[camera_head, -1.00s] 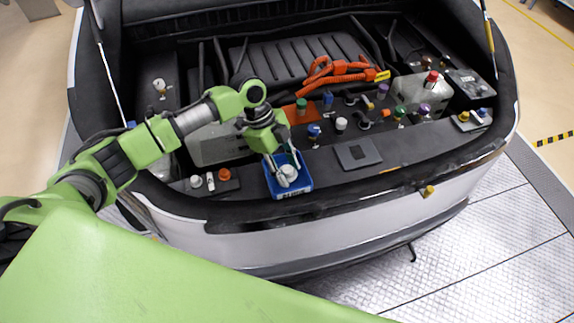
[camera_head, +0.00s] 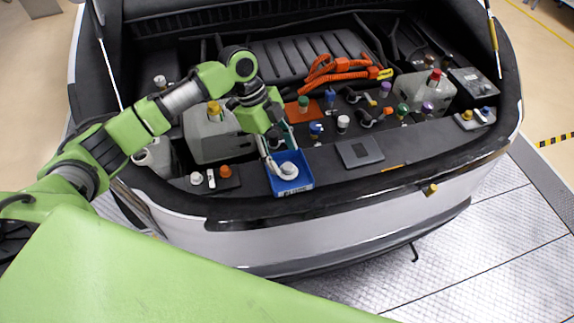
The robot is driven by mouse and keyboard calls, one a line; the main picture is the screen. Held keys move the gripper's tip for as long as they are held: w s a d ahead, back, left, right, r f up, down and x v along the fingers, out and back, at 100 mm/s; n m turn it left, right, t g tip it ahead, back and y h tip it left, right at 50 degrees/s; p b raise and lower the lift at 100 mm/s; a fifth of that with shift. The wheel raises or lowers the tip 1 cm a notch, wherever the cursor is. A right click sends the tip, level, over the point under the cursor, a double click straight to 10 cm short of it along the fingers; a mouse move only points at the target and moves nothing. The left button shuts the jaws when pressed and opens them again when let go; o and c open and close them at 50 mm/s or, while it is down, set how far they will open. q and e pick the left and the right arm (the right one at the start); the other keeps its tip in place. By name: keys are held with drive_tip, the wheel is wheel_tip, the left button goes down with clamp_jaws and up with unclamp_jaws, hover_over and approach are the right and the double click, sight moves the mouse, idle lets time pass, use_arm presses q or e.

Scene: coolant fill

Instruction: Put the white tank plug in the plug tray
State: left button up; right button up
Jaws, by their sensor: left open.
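The white tank plug (camera_head: 289,170) rests in the blue plug tray (camera_head: 293,190) at the front edge of the engine bay. My left gripper (camera_head: 277,158) is open above the back of the tray, its fingers pointing down behind the plug. It appears apart from the plug, though the exact gap is hard to tell. My right gripper does not show.
A grey tank with a yellow cap (camera_head: 213,109) stands left of my gripper. A white cap and an orange cap (camera_head: 225,171) sit left of the tray. A dark flat pad (camera_head: 360,152) lies to its right. Orange cables (camera_head: 340,70) run behind.

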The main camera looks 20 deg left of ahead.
use_arm(q)
drive_tip(key=b+v, duration=0.1)
drive_tip(key=v, duration=0.5)
drive_tip(key=shift+r, duration=0.4)
drive_tip(key=shift+a, duration=0.15)
idle(1.6)
